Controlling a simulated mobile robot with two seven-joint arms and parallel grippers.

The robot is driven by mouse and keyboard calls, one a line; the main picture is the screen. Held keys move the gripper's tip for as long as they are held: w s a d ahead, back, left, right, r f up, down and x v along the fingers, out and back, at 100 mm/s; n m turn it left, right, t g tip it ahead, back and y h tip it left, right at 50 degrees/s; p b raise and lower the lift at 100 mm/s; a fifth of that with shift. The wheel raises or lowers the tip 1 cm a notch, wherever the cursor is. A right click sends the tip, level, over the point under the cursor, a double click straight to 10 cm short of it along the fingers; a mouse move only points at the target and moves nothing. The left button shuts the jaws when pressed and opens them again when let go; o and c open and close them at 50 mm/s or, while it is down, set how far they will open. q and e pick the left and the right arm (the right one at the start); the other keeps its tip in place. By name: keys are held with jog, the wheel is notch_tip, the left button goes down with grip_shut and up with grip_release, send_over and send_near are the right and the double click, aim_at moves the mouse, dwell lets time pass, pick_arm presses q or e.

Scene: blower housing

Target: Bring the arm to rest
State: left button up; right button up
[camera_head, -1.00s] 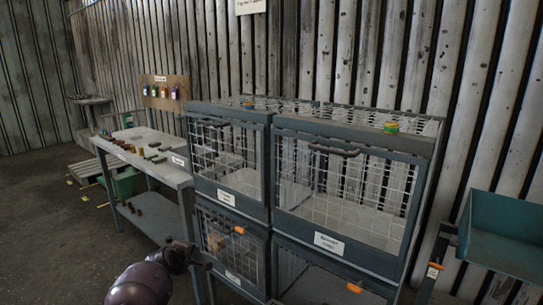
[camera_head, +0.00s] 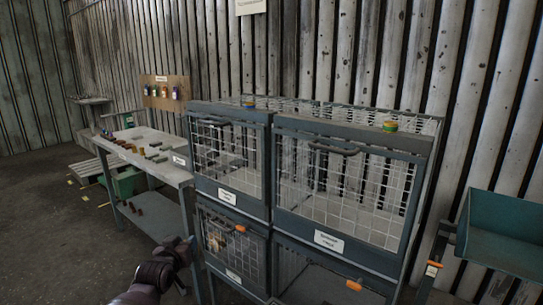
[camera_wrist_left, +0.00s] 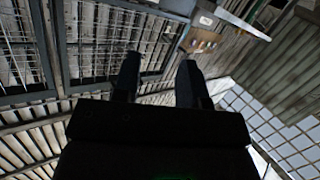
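My dark left forearm comes up from the bottom edge. My right gripper is not in either view.
Grey wire-mesh cages (camera_head: 345,190) with labelled doors stand close on the right. A grey table (camera_head: 165,170) with several small parts stands left of them. A teal bin (camera_head: 500,235) is at far right. Open floor (camera_head: 50,250) lies at the left.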

pick_arm(q)
jog(key=s+a+f+g, duration=0.1)
jog(key=s+f, duration=0.5)
jog(key=s, duration=0.9)
jog(key=s+f+m+g+y, duration=0.1)
jog(key=s+f, duration=0.5)
jog(key=s, duration=0.8)
jog(key=s+a+f+g+y, duration=0.1)
jog(key=s+f, duration=0.5)
jog(key=s, duration=0.9)
jog(key=shift+s+a+f+m+g, duration=0.2)
jog(key=shift+s+a+m+g, duration=0.15)
jog(key=shift+g, duration=0.25)
